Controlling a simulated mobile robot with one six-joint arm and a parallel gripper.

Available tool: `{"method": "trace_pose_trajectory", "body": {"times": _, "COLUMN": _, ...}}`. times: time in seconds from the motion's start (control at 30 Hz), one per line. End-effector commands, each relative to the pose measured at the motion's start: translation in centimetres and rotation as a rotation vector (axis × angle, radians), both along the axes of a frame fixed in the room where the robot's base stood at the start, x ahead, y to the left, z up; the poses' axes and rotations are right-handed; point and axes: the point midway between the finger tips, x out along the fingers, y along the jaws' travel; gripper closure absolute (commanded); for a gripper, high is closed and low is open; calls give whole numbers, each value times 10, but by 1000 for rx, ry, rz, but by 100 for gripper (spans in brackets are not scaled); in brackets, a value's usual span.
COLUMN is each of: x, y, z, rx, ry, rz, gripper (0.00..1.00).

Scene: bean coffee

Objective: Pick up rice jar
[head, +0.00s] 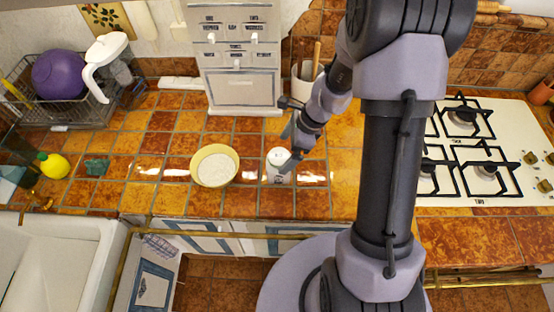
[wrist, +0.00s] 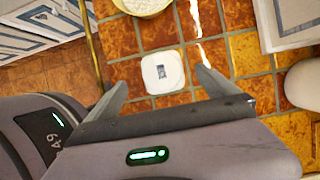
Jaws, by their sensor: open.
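The rice jar (head: 278,166) is a small white container standing on the orange-tiled counter, just right of a yellow bowl. In the wrist view its square white top with a small dark label (wrist: 163,72) shows between and beyond my two fingertips. My gripper (head: 290,147) is open and empty, close above and beside the jar in the head view. In the wrist view my gripper (wrist: 160,82) has its fingers spread wide, one on each side of the jar. I cannot tell whether a finger touches it. Part of the jar is hidden behind my gripper in the head view.
The yellow bowl (head: 214,168) with white contents stands left of the jar. A white cabinet (head: 240,90) and a utensil holder (head: 303,90) stand behind. A gas stove (head: 490,150) is at right.

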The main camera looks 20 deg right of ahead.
Motion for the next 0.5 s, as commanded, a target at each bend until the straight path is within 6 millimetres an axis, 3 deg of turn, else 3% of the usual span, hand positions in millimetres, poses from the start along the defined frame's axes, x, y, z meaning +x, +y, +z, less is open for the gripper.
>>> {"method": "trace_pose_trajectory", "body": {"times": 0.03, "x": 1, "y": 5, "z": -16, "rx": 1, "ry": 2, "rz": 2, "gripper": 2}}
{"method": "trace_pose_trajectory", "body": {"times": 0.1, "x": 3, "y": 10, "z": -28, "rx": -1, "ry": 0, "rz": 2, "gripper": 2}}
{"method": "trace_pose_trajectory", "body": {"times": 0.27, "x": 6, "y": 16, "z": -45, "rx": -1, "ry": -1, "rz": 3, "gripper": 2}}
{"method": "trace_pose_trajectory", "body": {"times": 0.4, "x": 9, "y": 20, "z": -75, "rx": -1, "ry": 1, "rz": 4, "gripper": 2}}
{"method": "trace_pose_trajectory", "body": {"times": 0.5, "x": 11, "y": 26, "z": -87, "rx": 0, "ry": -1, "rz": 4, "gripper": 2}}
